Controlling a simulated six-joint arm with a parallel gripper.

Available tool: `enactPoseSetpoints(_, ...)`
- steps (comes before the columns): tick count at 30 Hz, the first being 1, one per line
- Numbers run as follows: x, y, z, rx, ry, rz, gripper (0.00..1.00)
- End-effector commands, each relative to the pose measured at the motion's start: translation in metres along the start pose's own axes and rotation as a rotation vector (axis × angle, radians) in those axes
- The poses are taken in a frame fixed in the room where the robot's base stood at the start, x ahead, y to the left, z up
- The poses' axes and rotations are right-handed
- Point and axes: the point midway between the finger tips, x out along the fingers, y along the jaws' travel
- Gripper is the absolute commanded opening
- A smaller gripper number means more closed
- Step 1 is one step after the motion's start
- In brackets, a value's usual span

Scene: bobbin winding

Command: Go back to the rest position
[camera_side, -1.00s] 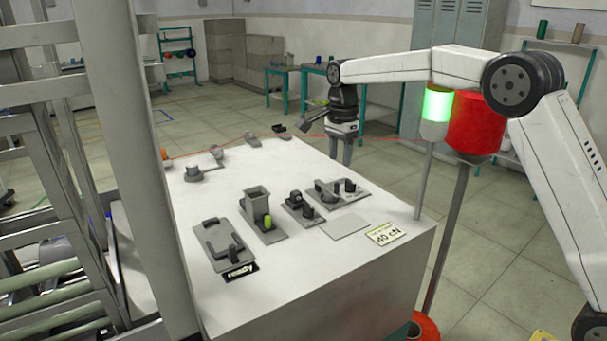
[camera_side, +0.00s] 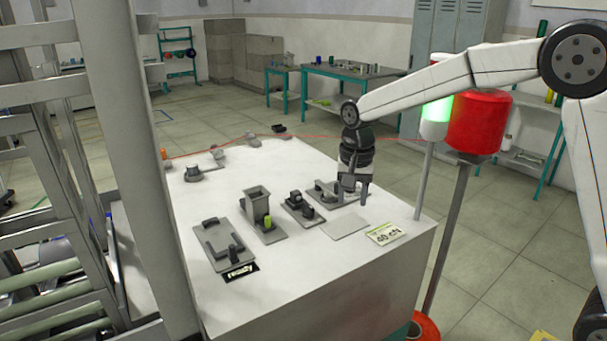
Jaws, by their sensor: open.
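My gripper (camera_side: 357,190) points down above the back right part of the white table (camera_side: 300,285). It is open, and I see nothing between its fingers. It stands over or just behind the right end of a grey fixture (camera_side: 327,192), and I cannot tell whether it touches it. My wrist hides part of the table's back edge.
Several grey fixtures stand on the table, one with a square hopper (camera_side: 257,199). A red spool (camera_side: 478,122) on a pole and a green-lit lamp (camera_side: 436,112) stand beside the table. A red thread crosses behind.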

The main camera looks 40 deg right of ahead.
Motion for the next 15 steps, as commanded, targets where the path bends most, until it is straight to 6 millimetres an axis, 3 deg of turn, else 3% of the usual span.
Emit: enactPoseSetpoints(15,0.051,0.063,0.096,-0.712,0.014,-0.009,0.5)
